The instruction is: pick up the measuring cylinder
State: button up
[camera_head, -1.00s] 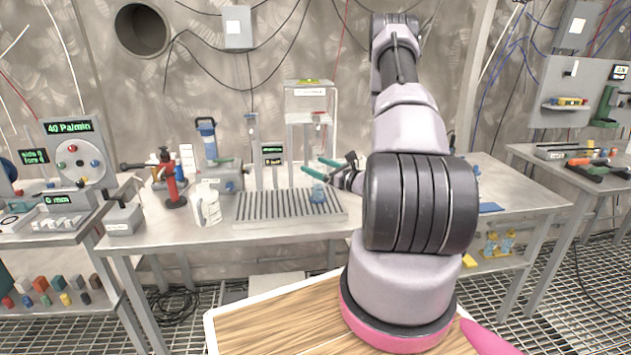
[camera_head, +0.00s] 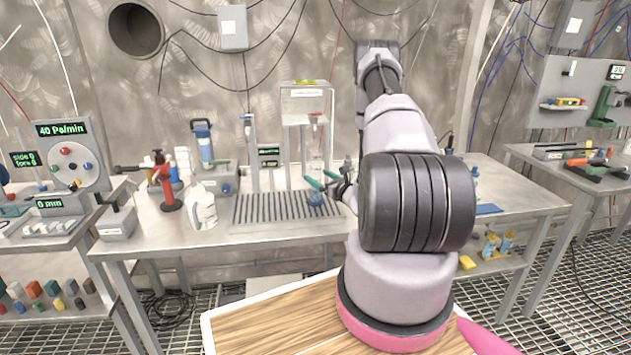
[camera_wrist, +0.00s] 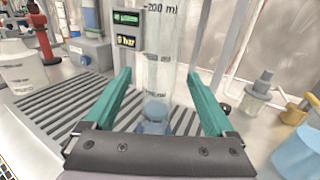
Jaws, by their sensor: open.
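The measuring cylinder (camera_wrist: 160,60) is clear, with printed marks and a "200 ml" label near its top, and has a blue base. It stands upright on the slotted drain grate, and its blue base shows in the head view (camera_head: 315,198). My gripper (camera_wrist: 158,82) has two green fingers, spread open. In the wrist view the cylinder stands between and beyond the fingers, with a gap on each side. In the head view my gripper (camera_head: 322,180) is in front of the cylinder, low near its base. How far the fingertips reach around it is unclear.
The slotted grate (camera_head: 255,212) lies on the steel bench. A white bottle (camera_head: 202,207) and a red stand (camera_head: 168,190) are to the left. A clear tank (camera_head: 306,103) stands behind. A small glass bottle (camera_wrist: 262,92) is to the right of my fingers.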

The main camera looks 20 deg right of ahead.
aim_at(311, 171)
jog(key=shift+w+a, duration=0.15)
jog(key=shift+w, duration=0.75)
jog(key=shift+w+a, duration=0.2)
jog(key=shift+w, duration=0.7)
jog(key=shift+w+a, duration=0.15)
jog(key=shift+w, duration=0.75)
grip_shut()
